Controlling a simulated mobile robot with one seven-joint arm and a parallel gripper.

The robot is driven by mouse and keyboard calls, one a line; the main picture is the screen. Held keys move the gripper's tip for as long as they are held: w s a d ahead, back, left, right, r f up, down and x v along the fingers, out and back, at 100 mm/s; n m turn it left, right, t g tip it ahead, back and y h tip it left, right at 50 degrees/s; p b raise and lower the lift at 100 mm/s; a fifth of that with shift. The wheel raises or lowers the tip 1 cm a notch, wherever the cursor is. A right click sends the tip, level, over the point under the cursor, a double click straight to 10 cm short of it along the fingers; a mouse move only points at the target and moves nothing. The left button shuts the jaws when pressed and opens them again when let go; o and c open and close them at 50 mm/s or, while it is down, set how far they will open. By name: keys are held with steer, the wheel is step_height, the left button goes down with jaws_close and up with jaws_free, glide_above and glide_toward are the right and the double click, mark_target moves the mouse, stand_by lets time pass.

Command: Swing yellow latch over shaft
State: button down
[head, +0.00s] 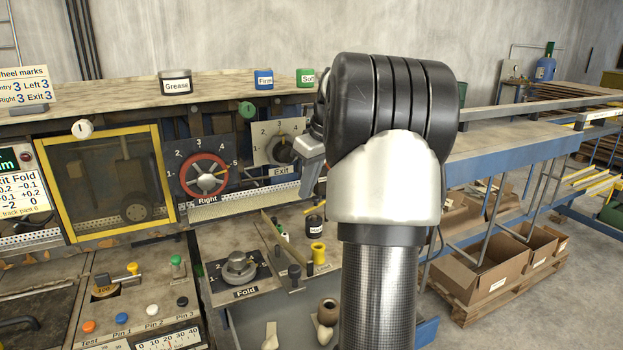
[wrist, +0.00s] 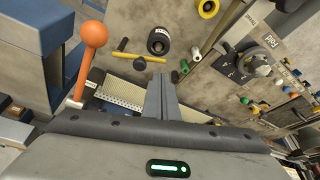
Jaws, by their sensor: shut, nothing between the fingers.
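A thin yellow bar (wrist: 148,58), which looks like the yellow latch, lies across a dark piece in the wrist view, just beyond my fingertips. A small yellow piece (head: 314,208) beside my arm in the head view may be the same bar. I cannot tell which part is the shaft, or whether the bar touches it. My gripper (wrist: 161,82) is shut and empty, its grey fingers together, pointing toward the bar and apart from it as far as I can see. In the head view my arm hides most of that area.
An orange ball lever (wrist: 94,34) stands left of my fingers. A yellow spool (head: 318,250) stands on the bench. The red Right wheel (head: 204,174) is further left.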

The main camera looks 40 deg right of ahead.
mark_target(307, 212)
steer(key=shift+x, duration=2.35)
steer(key=shift+s, duration=0.15)
steer(key=shift+s, duration=0.4)
steer(key=shift+s+d+n+y, duration=0.2)
steer(key=shift+s+n+y, duration=0.3)
steer(key=shift+n, duration=0.6)
steer(key=shift+s, duration=0.1)
